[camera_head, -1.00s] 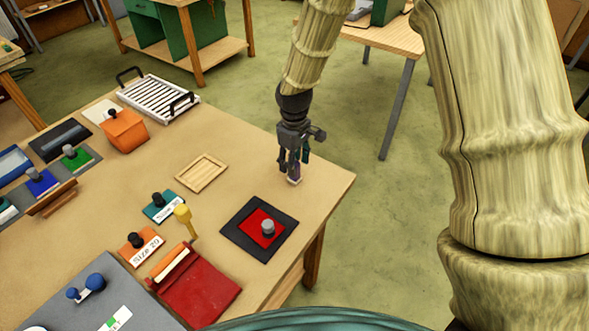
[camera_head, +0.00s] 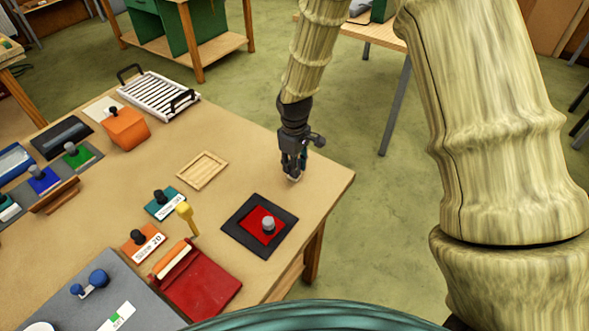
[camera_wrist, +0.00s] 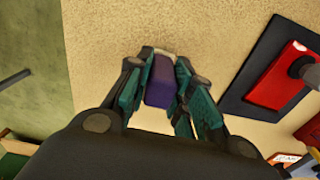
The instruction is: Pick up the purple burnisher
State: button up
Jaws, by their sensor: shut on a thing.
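The purple burnisher (camera_wrist: 160,88) is a small purple block with a pale end, seen between the fingers in the wrist view. My gripper (camera_wrist: 162,75) is shut on it, with a teal finger pad on each side. In the head view my gripper (camera_head: 292,174) points down at the right back part of the table, near its edge. The burnisher is mostly hidden by the fingers there. I cannot tell whether its pale end touches the tabletop.
A black mat with a red knobbed plate (camera_head: 259,226) lies in front of my gripper. A shallow wooden tray (camera_head: 202,170) lies to the left. The table's right edge (camera_head: 338,197) is close.

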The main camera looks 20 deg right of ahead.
jog(key=shift+r+b, duration=0.6)
jog(key=shift+r, duration=0.15)
jog(key=shift+r+b, duration=0.45)
jog(key=shift+r, duration=0.45)
jog(key=s+d+r+b, duration=0.1)
jog(key=s+d+b, duration=0.1)
jog(key=s, duration=0.5)
jog(key=s+d+b, duration=0.2)
jog(key=s+d, duration=0.1)
jog(key=s, duration=0.5)
jog(key=shift+d+r+b, duration=0.2)
jog(key=shift+r+b, duration=0.15)
jog(key=shift+b, duration=0.05)
